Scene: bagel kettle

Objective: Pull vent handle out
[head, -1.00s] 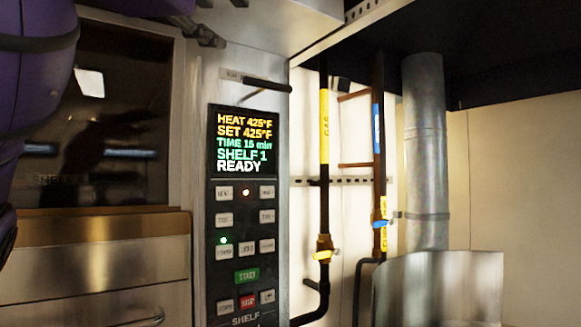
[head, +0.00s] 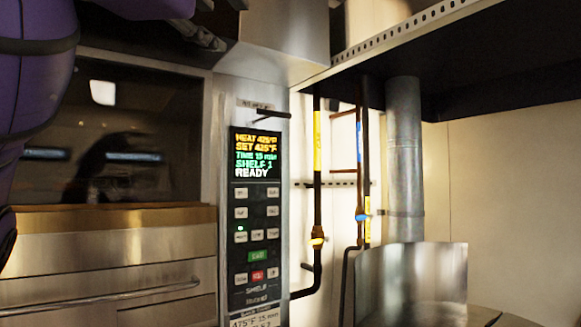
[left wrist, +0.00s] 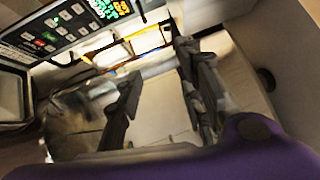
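The vent handle (head: 272,114) is a thin dark rod. It sticks out to the right from the top of the oven's control panel, beside a small label plate (head: 256,103) and above the lit display (head: 257,156). My left gripper (head: 214,42) is at the top of the head view, above and left of the handle and apart from it. In the left wrist view my left gripper's fingers (left wrist: 159,62) are spread with nothing between them. I cannot make out the handle in that view. My right gripper is in neither view.
The oven's glass door (head: 135,140) stands left of the panel, with a steel bar handle (head: 110,296) lower down. Pipes with a yellow valve (head: 317,241) and a blue valve (head: 362,217) run right of the panel. A metal duct (head: 404,150) stands further right.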

